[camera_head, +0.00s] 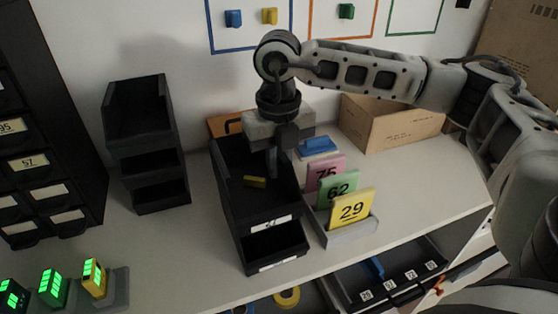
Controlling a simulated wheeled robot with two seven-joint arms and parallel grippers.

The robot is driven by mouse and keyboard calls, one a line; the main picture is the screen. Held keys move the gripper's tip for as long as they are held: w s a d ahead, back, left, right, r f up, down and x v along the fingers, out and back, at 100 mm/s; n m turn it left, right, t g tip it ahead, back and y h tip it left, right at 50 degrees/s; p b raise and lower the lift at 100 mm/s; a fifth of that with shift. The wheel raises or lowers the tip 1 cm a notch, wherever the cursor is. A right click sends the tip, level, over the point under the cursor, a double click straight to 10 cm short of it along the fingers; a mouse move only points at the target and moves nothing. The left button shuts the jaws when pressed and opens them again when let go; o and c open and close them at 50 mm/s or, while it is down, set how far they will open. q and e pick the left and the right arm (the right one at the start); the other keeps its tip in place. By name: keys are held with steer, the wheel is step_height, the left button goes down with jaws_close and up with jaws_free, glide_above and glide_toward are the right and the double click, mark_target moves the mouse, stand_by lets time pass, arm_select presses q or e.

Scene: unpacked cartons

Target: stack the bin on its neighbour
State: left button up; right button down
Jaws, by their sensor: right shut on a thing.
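A black open-front bin (232,196) with a white label on its front sits directly over a second black bin (276,243). I cannot tell whether the two touch or a small gap remains. A small yellow block (254,182) lies inside the upper bin. My right gripper (279,168) points down at the upper bin's far right side and is shut on that bin; its fingertips are partly hidden. My left gripper is not in view.
A stack of black bins (146,128) stands to the left, beside a dark drawer cabinet (32,125). A grey holder (349,233) with numbered cards is close on the right. A cardboard box (390,124) stands behind. Green-lit devices (52,287) sit front left. Bare tabletop lies between.

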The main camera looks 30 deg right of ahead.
steer(key=c, duration=1.4)
jaws_free()
steer(key=shift+o, duration=0.2)
steer(key=shift+r, duration=0.1)
step_height(320, 180, up, 6)
steer(key=p, duration=0.4)
steer(key=shift+r, duration=0.95)
